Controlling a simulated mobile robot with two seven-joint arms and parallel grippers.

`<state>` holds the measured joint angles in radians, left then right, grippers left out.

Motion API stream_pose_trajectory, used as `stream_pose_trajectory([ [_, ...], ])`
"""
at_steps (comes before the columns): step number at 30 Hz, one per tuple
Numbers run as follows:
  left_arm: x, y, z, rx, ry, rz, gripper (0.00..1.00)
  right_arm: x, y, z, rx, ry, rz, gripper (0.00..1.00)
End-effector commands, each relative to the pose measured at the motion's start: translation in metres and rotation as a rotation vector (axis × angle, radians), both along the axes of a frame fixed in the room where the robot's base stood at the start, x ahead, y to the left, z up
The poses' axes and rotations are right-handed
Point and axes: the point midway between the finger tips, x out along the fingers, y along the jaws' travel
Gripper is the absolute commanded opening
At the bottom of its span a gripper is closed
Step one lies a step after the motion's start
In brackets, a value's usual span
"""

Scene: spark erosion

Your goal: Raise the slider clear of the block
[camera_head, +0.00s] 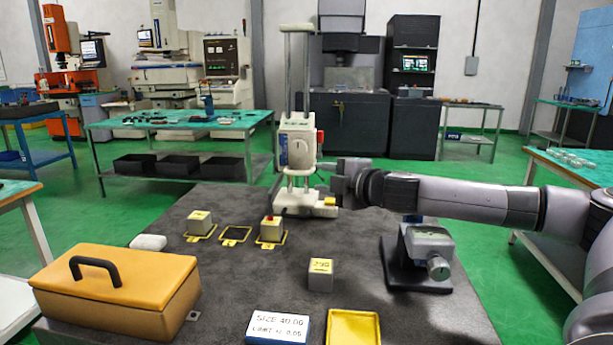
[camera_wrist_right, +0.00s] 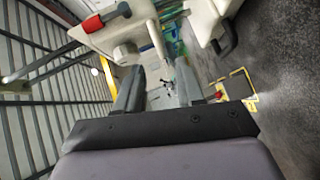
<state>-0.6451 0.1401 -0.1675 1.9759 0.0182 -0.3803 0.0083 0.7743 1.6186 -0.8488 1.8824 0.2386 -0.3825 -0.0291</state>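The slider (camera_head: 298,150) is a white box-shaped carriage on the two upright columns of a height gauge at the table's far edge. It has a red part on its right side, and it fills the top of the right wrist view (camera_wrist_right: 115,35). My right gripper (camera_head: 337,182) is just right of and below the slider. In the wrist view its two fingers (camera_wrist_right: 160,88) are apart with nothing visible between them, close to a pale knob (camera_wrist_right: 127,54). Whether a block touches the slider's underside cannot be told. My left gripper is not in view.
Grey blocks stand on yellow-edged mats (camera_head: 199,222) (camera_head: 271,229), and a labelled block (camera_head: 320,275) stands mid-table. An orange case (camera_head: 118,290), a size sign (camera_head: 278,327), a yellow tray (camera_head: 353,329) and a grey device (camera_head: 428,250) stand around. The dark tabletop's middle is mostly clear.

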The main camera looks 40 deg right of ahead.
Motion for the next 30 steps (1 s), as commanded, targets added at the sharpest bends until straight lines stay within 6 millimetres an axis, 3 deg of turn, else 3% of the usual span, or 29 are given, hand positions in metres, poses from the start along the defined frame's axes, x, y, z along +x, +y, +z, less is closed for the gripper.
stream_pose_trajectory([
  [15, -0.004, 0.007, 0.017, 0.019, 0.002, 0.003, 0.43, 0.055, -0.004, -0.007, 0.004, -0.001, 0.001, 0.38],
  [30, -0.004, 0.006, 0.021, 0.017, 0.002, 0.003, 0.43, 0.066, -0.005, -0.011, 0.001, 0.001, 0.002, 0.38],
])
